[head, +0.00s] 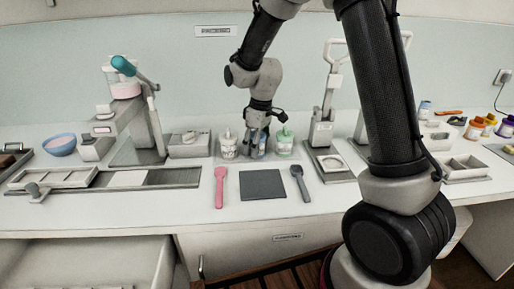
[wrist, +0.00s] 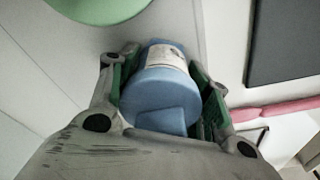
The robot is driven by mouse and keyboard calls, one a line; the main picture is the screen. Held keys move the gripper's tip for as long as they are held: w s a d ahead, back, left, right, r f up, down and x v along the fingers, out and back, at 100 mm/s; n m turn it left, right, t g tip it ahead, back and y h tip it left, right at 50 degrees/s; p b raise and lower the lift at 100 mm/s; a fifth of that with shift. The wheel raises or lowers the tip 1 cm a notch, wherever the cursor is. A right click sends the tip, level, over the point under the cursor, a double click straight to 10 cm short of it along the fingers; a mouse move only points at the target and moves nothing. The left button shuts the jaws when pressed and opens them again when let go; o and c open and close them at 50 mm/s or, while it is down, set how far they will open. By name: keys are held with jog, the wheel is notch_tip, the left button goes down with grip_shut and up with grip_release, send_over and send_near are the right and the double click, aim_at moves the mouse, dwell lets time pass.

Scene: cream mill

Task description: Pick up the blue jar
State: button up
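The blue jar (wrist: 160,92) has a blue lid with a raised block on top and a pale label on its side. In the wrist view it stands between the two fingers of my gripper (wrist: 163,85), which have green inner pads. The fingers are very close to the jar's sides; I cannot tell whether both touch it. In the head view my gripper (head: 259,140) points down over the same spot between a white jar (head: 228,146) and a green-lidded jar (head: 284,142). The blue jar is mostly hidden there by the gripper.
A pink spoon (head: 220,186), a dark square mat (head: 263,184) and a dark grey spoon (head: 300,184) lie in front of the jars. A lever machine (head: 124,125) stands left and a press (head: 322,130) right. The green lid (wrist: 97,8) shows close beside the gripper.

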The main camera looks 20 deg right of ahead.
jog(key=shift+c, duration=0.4)
notch_tip(320, 180, up, 9)
jog(key=shift+r, duration=0.5)
jog(key=shift+s, duration=0.1)
dwell(0.3)
